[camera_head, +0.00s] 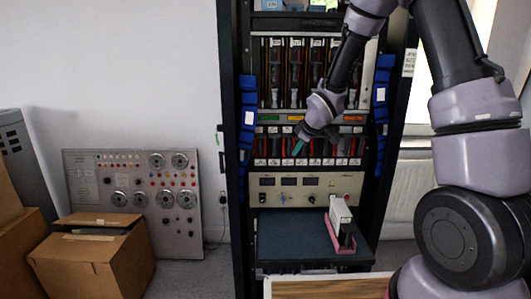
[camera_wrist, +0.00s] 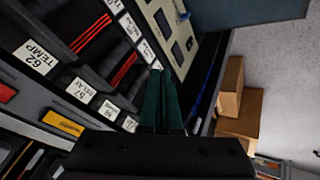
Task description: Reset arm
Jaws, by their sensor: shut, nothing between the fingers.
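My gripper (camera_head: 298,147) is in front of the equipment rack (camera_head: 243,210), at the height of the lower row of labelled slots. Its dark green fingers also show in the wrist view (camera_wrist: 161,100), side by side, shut and empty. My arm reaches in from the right and bends down toward the rack. In the wrist view, labelled slots (camera_wrist: 90,70) with red and black parts lie to the left of the fingers. I cannot tell whether the fingertips touch the rack.
A shelf (camera_head: 285,240) below holds a white device on a pink base (camera_head: 341,222). Blue bundles (camera_head: 246,120) hang on the rack's sides. A control panel (camera_head: 135,190) leans on the wall. Cardboard boxes (camera_head: 95,262) stand at lower left. A wooden-topped surface (camera_head: 325,287) is in front.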

